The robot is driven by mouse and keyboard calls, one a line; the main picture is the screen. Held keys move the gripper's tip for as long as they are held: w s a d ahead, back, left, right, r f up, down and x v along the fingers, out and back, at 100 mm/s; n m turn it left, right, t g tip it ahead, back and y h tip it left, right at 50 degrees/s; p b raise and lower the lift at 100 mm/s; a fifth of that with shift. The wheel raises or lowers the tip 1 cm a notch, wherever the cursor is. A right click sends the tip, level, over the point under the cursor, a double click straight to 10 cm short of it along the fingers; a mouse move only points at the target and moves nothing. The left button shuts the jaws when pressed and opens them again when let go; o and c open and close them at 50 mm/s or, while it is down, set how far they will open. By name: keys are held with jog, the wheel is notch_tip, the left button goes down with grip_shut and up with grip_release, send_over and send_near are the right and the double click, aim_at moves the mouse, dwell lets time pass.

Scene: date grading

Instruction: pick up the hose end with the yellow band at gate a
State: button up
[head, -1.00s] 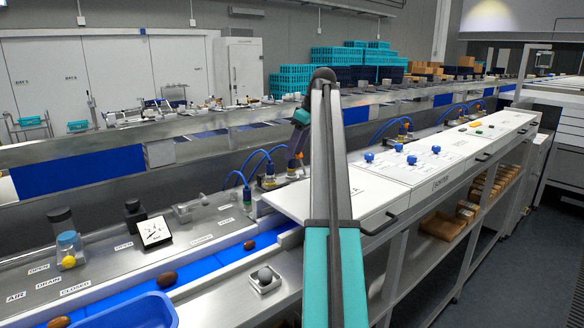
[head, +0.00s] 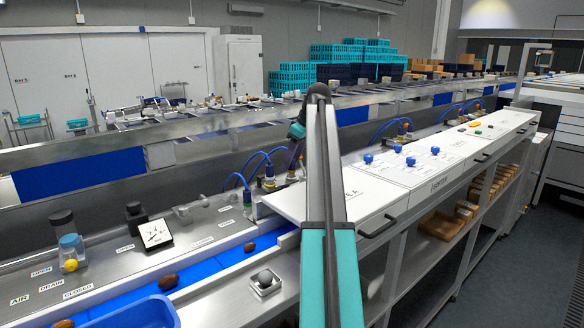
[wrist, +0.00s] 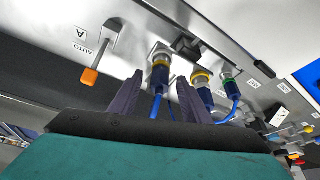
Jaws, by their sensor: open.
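In the wrist view, a dark blue hose end with a yellow band (wrist: 160,75) sits upright at a metal fitting on the steel panel. A plate marked A (wrist: 81,34) lies to its left. My gripper (wrist: 160,88) is open, with one dark finger on each side of this hose end, and visible gaps remain beside it. A second yellow-banded hose end (wrist: 203,80) stands just right of the right finger. A green-banded one (wrist: 231,84) is further right. In the head view my arm partly hides the fittings, and my gripper (head: 296,131) shows beside it.
An orange-tipped lever (wrist: 91,76) marked AUTO stands left of the fingers. A dark block (wrist: 187,48) sits behind the fittings. In the head view, a white panel (head: 312,201) and the blue belt (head: 205,269) lie close by.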

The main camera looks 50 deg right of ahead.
jog(key=shift+c, duration=0.4)
grip_shut()
jog(key=shift+r, duration=0.15)
jog(key=shift+r+b, duration=0.95)
jog(key=shift+r, duration=0.5)
jog(key=shift+s+r, duration=0.1)
jog(key=shift+r, duration=0.05)
jog(key=s+a+b, duration=0.1)
jog(key=s+a, duration=0.1)
jog(key=s, duration=0.2)
jog(key=s+a+r, duration=0.1)
jog(key=s+a, duration=0.1)
jog(key=s, duration=0.2)
jog(key=s+a+b, duration=0.1)
jog(key=s, duration=0.3)
jog(key=shift+s+a+r+b, duration=0.25)
jog(key=shift+s+a+b, duration=0.05)
jog(key=shift+a+b, duration=0.1)
jog(key=shift+s+a+p, duration=0.35)
jog(key=shift+s+p, duration=0.55)
jog(key=shift+p, duration=0.05)
